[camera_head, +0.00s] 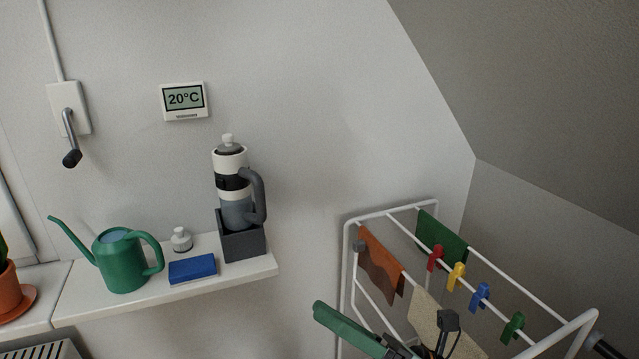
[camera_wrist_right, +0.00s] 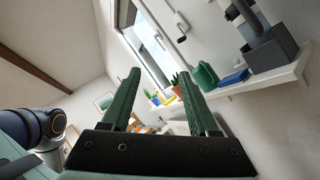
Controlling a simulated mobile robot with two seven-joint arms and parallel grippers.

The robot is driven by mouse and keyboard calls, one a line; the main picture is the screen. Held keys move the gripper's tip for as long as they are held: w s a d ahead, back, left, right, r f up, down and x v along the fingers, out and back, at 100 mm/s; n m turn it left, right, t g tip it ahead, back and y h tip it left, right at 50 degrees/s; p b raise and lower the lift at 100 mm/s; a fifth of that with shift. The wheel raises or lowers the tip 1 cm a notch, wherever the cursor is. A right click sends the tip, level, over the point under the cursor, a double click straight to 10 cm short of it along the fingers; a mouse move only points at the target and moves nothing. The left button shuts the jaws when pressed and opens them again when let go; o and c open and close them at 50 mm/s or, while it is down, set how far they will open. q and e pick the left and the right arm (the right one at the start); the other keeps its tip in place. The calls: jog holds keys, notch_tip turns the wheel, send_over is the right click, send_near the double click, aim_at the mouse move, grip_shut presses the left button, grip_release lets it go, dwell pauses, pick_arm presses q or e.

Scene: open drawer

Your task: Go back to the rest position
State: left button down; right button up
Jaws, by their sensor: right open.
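My right gripper (camera_wrist_right: 159,73) fills the lower part of the right wrist view. Its two green fingers stand apart, with nothing between them. In the head view, part of the right gripper (camera_head: 345,328) shows at the bottom edge, with a green finger pointing left in front of the drying rack. It holds nothing that I can see. My left gripper is in neither view.
A white drying rack (camera_head: 392,213) with cloths and pegs stands at the right, close to my right gripper. A white shelf (camera_head: 110,307) carries a green watering can (camera_head: 122,262), a blue box (camera_head: 192,269) and a bottle in a grey holder (camera_head: 243,240). Bare wall lies between.

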jog(key=d+f+m+t+h+p, duration=0.1)
jog(key=d+f+m+t+h, duration=0.2)
jog(key=f+m+h, duration=0.45)
jog(key=w+d+f+m+t+h+p, duration=0.1)
jog(key=d+f+m+t+h, duration=0.2)
jog(key=m, duration=0.8)
jog(key=d+f+m+t+h+p, duration=0.1)
jog(key=d+f+m+t+h, duration=0.1)
jog(key=d+f+m+h, duration=0.45)
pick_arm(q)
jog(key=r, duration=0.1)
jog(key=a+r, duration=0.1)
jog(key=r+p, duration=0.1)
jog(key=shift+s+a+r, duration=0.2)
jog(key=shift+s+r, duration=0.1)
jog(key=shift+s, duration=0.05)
pick_arm(e)
jog(key=s+d+f+m+g+h, duration=0.2)
jog(key=s+f+m+g, duration=0.5)
jog(key=s+f+m, duration=0.6)
notch_tip(320, 180, down, 3)
jog(key=shift+s+d+m, duration=0.25)
jog(key=shift+s+m, duration=0.15)
jog(key=shift+s, duration=0.3)
